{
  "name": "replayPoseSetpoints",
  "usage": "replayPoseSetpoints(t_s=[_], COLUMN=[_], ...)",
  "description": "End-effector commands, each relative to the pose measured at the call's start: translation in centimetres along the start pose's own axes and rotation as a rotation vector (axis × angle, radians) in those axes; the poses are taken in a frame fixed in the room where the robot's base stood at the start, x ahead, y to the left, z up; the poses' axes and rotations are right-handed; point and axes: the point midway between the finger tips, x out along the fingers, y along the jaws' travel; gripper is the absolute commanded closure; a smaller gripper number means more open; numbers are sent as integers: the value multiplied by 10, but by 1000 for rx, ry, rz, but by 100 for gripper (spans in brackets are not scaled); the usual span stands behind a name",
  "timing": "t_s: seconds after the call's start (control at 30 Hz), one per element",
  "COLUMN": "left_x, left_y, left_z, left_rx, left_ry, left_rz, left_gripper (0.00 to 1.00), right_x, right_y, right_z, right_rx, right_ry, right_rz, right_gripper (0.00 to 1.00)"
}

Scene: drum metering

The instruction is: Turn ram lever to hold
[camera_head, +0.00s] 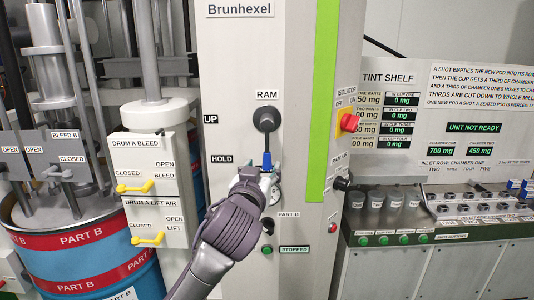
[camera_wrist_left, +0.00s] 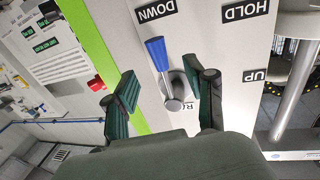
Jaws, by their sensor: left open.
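The ram lever has a dark round hub (camera_head: 267,118) below the RAM label and a blue handle (camera_head: 267,160) hanging straight down. In the left wrist view the blue handle (camera_wrist_left: 156,54) points at the DOWN label (camera_wrist_left: 156,10); the HOLD label (camera_wrist_left: 245,11) lies to one side. In the head view the HOLD label (camera_head: 222,160) is left of the handle, and DOWN is hidden. My left gripper (camera_head: 266,172) is at the handle's lower end. In the wrist view its open fingers (camera_wrist_left: 160,80) stand on either side of the lever, with visible gaps. My right gripper is out of view.
A red isolator knob (camera_head: 349,122) sticks out to the right of the lever. Yellow valve handles (camera_head: 135,188) are on the panel at left, beside a blue and red drum (camera_head: 85,250). The tint shelf (camera_head: 430,240) stands at right. The panel face around the lever is mostly clear.

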Motion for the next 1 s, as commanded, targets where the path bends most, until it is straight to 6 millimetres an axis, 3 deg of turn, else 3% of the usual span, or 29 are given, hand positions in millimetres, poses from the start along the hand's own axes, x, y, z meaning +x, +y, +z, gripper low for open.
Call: replayPoseSetpoints(t_s=[0.1, 0.3, 0.73, 0.77, 1.0], left_x=[25, 52, 62, 62, 61], left_y=[-1, 0, 0, 0, 0], left_z=[-3, -2, 1, 1, 0], left_rx=[2, 0, 0, 0, -1], left_ry=[-3, -1, 0, 0, 0], left_rz=[-2, -1, 0, 0, 0], left_gripper=[45, 45, 45, 47, 87], right_x=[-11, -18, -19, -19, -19], right_y=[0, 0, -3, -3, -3], right_z=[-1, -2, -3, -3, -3], right_rx=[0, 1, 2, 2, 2], right_ry=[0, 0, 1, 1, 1], right_rz=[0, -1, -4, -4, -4], right_gripper=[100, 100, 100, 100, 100])
